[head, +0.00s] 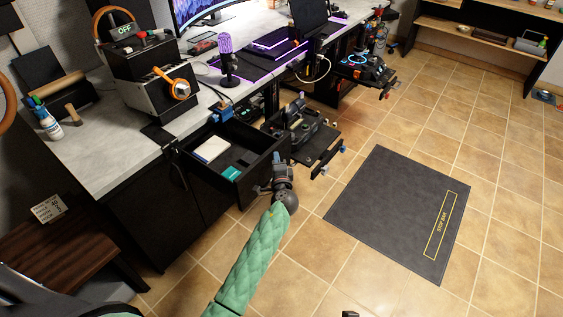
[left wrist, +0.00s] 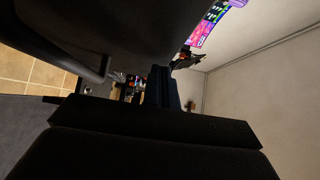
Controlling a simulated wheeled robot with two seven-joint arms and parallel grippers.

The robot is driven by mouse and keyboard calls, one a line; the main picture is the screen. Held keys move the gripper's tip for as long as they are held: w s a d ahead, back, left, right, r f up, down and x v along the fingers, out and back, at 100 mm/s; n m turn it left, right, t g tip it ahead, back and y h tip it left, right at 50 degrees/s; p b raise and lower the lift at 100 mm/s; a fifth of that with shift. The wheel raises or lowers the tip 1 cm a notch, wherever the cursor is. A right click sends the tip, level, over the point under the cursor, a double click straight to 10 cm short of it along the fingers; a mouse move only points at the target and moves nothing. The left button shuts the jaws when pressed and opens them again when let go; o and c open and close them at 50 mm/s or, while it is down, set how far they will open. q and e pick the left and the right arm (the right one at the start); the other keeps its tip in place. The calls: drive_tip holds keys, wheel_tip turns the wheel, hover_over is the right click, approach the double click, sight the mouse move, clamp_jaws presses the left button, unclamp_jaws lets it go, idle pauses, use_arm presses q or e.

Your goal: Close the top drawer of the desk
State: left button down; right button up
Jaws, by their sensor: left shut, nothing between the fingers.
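The desk (head: 122,150) has a grey top and dark sides. Its top drawer (head: 262,166) is black and pulled out, open upward to view. A white book-like item (head: 211,149) and a small teal item (head: 231,173) lie in it. My left gripper (head: 279,160) is shut and empty at the outer face of the drawer front, near its far end. I cannot tell if it touches the front. In the left wrist view, large dark surfaces fill most of the picture, and a dark bar-like handle (left wrist: 105,68) shows at the left.
A black unit with controls (head: 303,132) stands beyond the drawer, close to my left gripper. A dark mat (head: 395,205) lies on the tiled floor at the right. Floor tiles around the mat are clear. A wooden bench (head: 60,240) stands at the lower left.

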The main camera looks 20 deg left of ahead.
use_arm(q)
drive_tip(key=shift+a, duration=0.15)
use_arm(e)
drive_tip(key=shift+r, duration=0.15)
